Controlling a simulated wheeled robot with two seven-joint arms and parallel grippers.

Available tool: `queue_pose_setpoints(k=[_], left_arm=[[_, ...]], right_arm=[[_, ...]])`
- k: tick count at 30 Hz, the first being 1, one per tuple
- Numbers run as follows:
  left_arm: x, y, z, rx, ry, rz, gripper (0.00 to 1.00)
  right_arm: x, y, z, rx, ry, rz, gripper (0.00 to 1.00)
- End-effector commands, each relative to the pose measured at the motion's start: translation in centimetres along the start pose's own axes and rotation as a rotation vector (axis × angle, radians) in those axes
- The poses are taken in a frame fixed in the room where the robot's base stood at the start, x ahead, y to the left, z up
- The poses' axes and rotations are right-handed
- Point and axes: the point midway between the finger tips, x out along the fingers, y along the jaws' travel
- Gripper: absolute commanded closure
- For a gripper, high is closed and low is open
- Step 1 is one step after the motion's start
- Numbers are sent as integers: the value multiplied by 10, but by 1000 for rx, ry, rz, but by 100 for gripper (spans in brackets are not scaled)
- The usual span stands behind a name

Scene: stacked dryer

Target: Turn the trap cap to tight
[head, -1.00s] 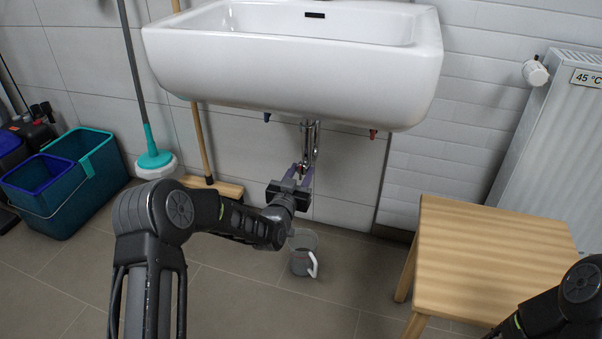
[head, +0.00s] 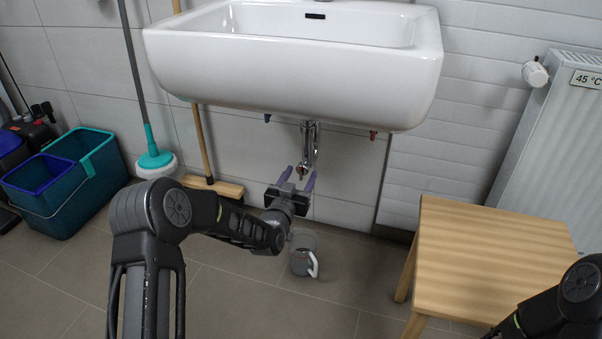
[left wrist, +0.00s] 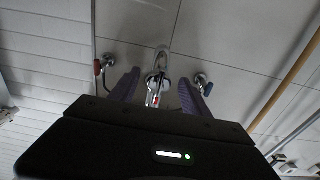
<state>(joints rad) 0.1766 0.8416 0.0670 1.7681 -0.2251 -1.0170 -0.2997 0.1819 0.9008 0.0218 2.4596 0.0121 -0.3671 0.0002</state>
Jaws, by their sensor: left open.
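The chrome trap (head: 310,140) hangs under the sink, with its cap (head: 303,171) at the lower end. In the left wrist view the trap (left wrist: 158,80) shows between my fingers, with a small red mark low on it. My left gripper (head: 298,176) is open, its two purple fingers pointing up just below and to either side of the cap. The fingers also show in the left wrist view (left wrist: 157,88), apart and with nothing held. Whether they touch the cap cannot be told. My right gripper is out of view.
The white sink (head: 290,75) overhangs the trap. A grey jug (head: 304,262) stands on the floor below. A wooden stool (head: 490,250) is at right, beside a radiator (head: 560,150). Teal buckets (head: 65,185) and a mop (head: 152,150) are at left.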

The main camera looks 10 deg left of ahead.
Motion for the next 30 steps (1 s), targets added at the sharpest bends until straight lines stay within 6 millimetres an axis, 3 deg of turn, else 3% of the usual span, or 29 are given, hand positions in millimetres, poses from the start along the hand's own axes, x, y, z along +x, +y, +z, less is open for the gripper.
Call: queue_pose_setpoints(k=[12, 30], left_arm=[[-61, -1, -1, 1, -2, 0, 45], [-66, 0, 3, -13, -13, 2, 45]], right_arm=[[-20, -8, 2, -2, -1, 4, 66], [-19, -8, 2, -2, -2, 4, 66]])
